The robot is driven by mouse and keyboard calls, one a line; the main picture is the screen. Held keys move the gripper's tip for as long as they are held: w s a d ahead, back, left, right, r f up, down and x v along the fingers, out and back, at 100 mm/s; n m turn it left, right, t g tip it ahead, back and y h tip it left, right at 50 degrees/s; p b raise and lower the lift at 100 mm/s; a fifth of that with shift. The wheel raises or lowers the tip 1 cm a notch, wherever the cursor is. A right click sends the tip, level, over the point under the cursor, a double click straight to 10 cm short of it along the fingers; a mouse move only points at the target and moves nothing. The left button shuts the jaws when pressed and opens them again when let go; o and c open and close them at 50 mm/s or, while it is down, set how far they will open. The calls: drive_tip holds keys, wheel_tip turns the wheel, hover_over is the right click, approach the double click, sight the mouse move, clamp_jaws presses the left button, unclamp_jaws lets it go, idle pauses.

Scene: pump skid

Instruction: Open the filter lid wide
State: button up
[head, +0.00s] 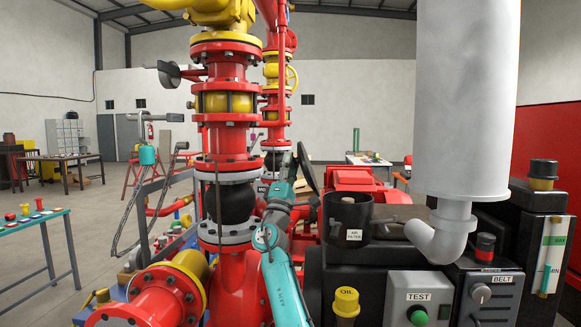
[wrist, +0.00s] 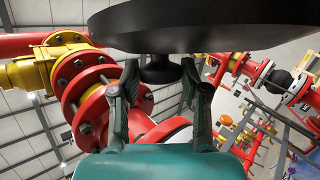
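The air filter (head: 348,218) is a black canister with an "AIR FILTER" label, on top of the black machine housing. Its round black lid (head: 308,168) is swung up and stands steeply tilted at the canister's upper left. In the wrist view the lid (wrist: 215,28) spans the top, and its black knob (wrist: 160,71) points toward me. My gripper (wrist: 160,82) has one finger on each side of the knob, with the fingertips against its edges. In the head view my gripper (head: 288,190) is beside the lid's knob side, and the grip is small there.
A large white cylinder (head: 462,100) with a bent white pipe stands right of the filter. Red and yellow pipework (head: 228,110) rises close on the left. The OIL cap (head: 345,301) and TEST box (head: 418,300) are at the front.

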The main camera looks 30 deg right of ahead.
drive_tip(key=shift+o, duration=1.1)
drive_tip(key=v, duration=1.2)
